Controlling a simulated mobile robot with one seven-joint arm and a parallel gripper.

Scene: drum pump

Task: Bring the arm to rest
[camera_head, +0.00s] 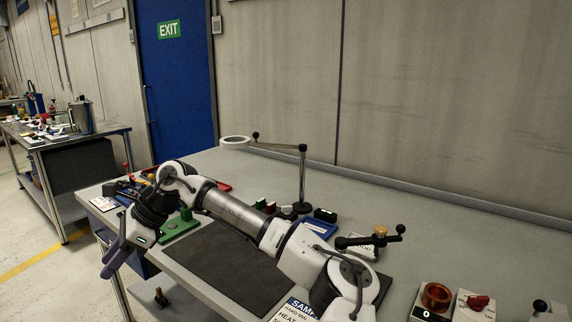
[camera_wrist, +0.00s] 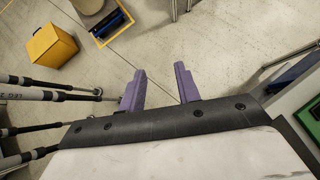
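My arm reaches across the grey workbench (camera_head: 425,225) from the lower right, its wrist near the bench's left end. My gripper (camera_head: 112,262) hangs there with its purple fingers pointing down beside the bench's left front edge. In the wrist view the two fingers of my gripper (camera_wrist: 160,69) stand apart with nothing between them. Below them is pale floor. The gripper appears clear of the bench.
A magnifier stand (camera_head: 302,175), a green piece (camera_head: 180,226) and a dark mat (camera_head: 222,262) are on the bench. Another table (camera_head: 70,139) stands at the left. The wrist view shows a yellow box (camera_wrist: 53,45) on the floor and several rods (camera_wrist: 50,95) at left.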

